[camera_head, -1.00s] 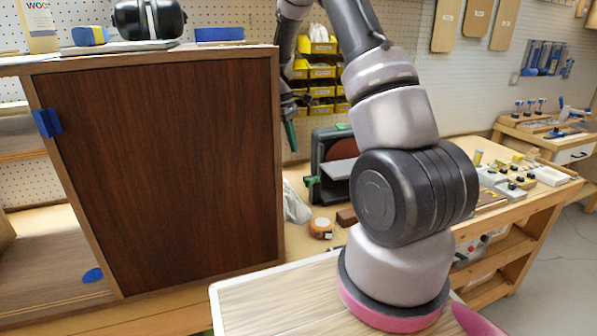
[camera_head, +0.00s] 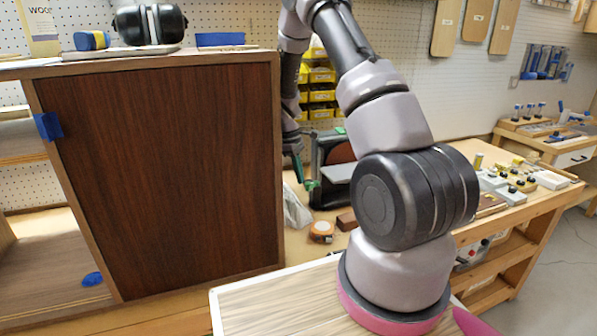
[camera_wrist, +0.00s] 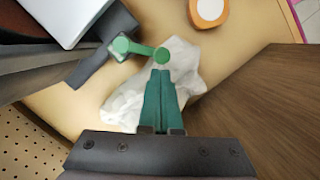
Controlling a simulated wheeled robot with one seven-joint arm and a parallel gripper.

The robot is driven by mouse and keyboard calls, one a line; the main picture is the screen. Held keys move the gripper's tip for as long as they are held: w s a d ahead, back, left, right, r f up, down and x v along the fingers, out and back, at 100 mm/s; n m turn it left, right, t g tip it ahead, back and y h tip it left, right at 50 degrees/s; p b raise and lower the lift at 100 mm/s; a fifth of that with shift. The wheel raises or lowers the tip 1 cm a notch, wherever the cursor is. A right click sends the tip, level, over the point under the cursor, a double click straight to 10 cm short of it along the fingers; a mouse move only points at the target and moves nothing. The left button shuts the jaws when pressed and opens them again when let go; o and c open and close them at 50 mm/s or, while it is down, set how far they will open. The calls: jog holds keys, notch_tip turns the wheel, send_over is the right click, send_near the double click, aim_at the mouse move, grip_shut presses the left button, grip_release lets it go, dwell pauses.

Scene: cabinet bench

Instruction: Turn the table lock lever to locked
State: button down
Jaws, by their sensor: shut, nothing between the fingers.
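The table lock lever (camera_wrist: 140,48) is a short green arm with a round knob at each end, beside the dark body of the bench sander (camera_wrist: 100,65) in the wrist view. In the head view a small green part of it shows at the sander's left side (camera_head: 311,185). My gripper (camera_wrist: 162,73) has green fingers, shut together with nothing between them. Its tips point at the lever's right-hand knob and appear just short of it in the wrist view; I cannot tell whether they touch. In the head view my gripper (camera_head: 298,170) is beside the cabinet, left of the sander.
A crumpled white cloth (camera_wrist: 150,100) lies on the bench under the fingers. The dark wooden cabinet (camera_head: 165,180) stands close on the left in the head view. An orange tape measure (camera_head: 321,231) and a brown block (camera_head: 346,220) lie in front of the sander.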

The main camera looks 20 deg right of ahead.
jog(key=shift+s+d+n, duration=0.1)
jog(key=shift+s+n, duration=0.35)
jog(key=shift+n, duration=0.25)
dwell(0.3)
jog(key=shift+s+d+n, duration=0.1)
jog(key=shift+s+n, duration=0.3)
jog(key=shift+n, duration=0.3)
jog(key=n, duration=0.1)
jog(key=s+n+t, duration=0.1)
jog(key=shift+s+d+n+h, duration=0.2)
jog(key=shift+d+n+h, duration=0.1)
jog(key=shift+d, duration=0.1)
jog(key=n, duration=0.1)
jog(key=s+d+n, duration=0.1)
jog(key=n, duration=0.1)
jog(key=n+t, duration=0.1)
jog(key=shift+s+d, duration=0.3)
jog(key=shift+d, duration=0.1)
jog(key=shift+w, duration=0.1)
jog(key=shift+w+a, duration=0.1)
jog(key=shift+w, duration=0.6)
